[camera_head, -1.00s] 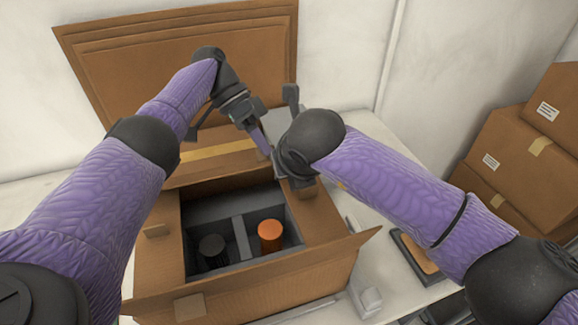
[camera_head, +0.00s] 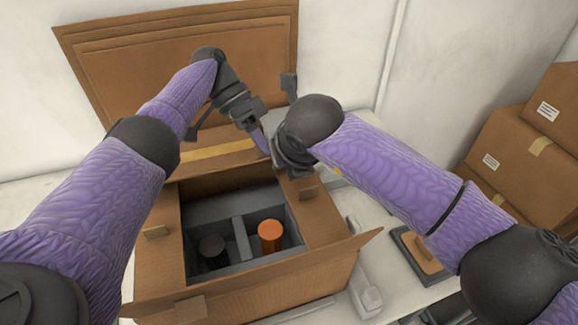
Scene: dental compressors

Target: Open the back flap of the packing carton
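The packing carton (camera_head: 250,295) stands open on the table, its dark inner compartments showing. The back flap (camera_head: 215,165) is behind the opening, with a yellow tape strip across it; its exact angle is hard to tell. The front flap and the right flap (camera_head: 350,246) are spread outward. My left gripper (camera_head: 235,118) is above the back flap, its fingers partly hidden, and I cannot tell whether it touches. My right gripper (camera_head: 290,160) is at the carton's back right corner, its fingers mostly hidden behind its own wrist.
An orange cylinder (camera_head: 270,236) and a dark round part (camera_head: 211,247) are inside the carton. A large brown panel (camera_head: 180,60) leans on the wall behind. Stacked boxes (camera_head: 520,160) stand at the right. A small tray (camera_head: 421,252) lies right of the carton.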

